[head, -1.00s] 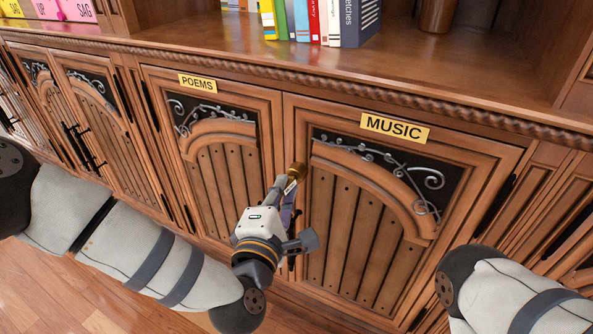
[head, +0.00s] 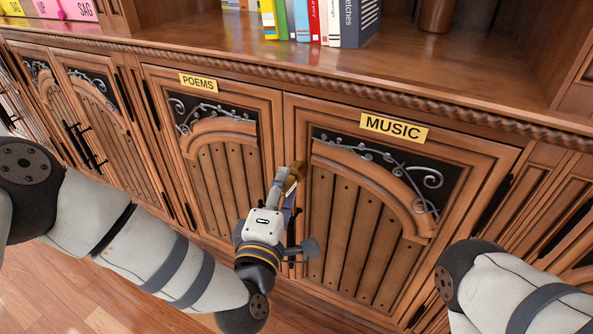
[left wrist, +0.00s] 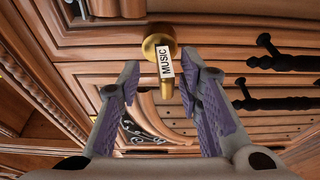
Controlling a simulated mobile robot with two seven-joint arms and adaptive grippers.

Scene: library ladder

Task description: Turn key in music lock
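The music cabinet door (head: 365,215) carries a yellow MUSIC plate (head: 394,128). In the left wrist view, a round brass lock (left wrist: 152,42) shows, with a white tag (left wrist: 165,62) reading MUSIC in front of it. A brass piece (left wrist: 167,88), seemingly the key, sits below the tag. My left gripper (left wrist: 160,76) is open, its fingers on either side of the tag and brass piece with gaps visible. In the head view, my left gripper (head: 287,183) is at the door's left edge and partly hides the brass. My right gripper is out of view.
The poems door (head: 220,175) is just left of the music door. Black handles (left wrist: 282,62) stick out at the right in the left wrist view. A shelf with books (head: 320,20) and a ledge (head: 300,75) overhang the doors.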

